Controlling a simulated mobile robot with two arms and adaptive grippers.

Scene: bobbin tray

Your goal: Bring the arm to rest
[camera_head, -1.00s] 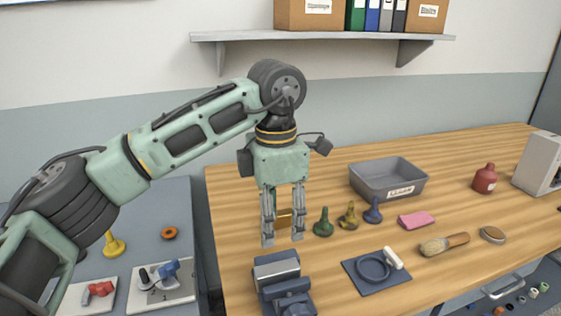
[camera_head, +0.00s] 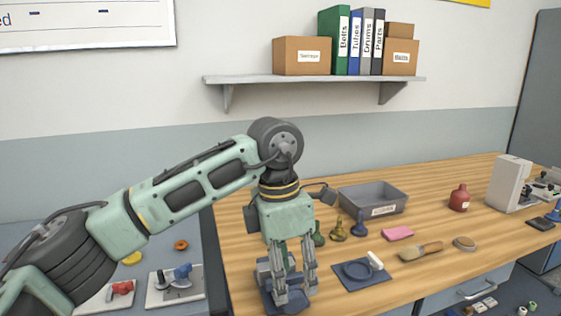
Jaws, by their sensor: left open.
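My left arm comes in from the left, and my left gripper (camera_head: 294,297) points down over the near left part of the wooden table (camera_head: 450,205). Its two fingers are apart, and I see no object held between them. Behind and around the fingers is a dark blue-grey vise (camera_head: 266,278), partly hidden by the gripper. I cannot tell whether the fingers touch it. A green bobbin-like piece (camera_head: 318,238) stands just right of the gripper, partly hidden. An olive one (camera_head: 338,233) and a blue one (camera_head: 360,226) stand farther right. My right gripper is not in view.
A grey tray (camera_head: 400,203) stands behind the pieces. A blue mat (camera_head: 350,284) with a ring, a pink block (camera_head: 398,233), a brush (camera_head: 421,252) and a red bottle (camera_head: 459,198) lie or stand to the right. A shelf (camera_head: 310,80) hangs above.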

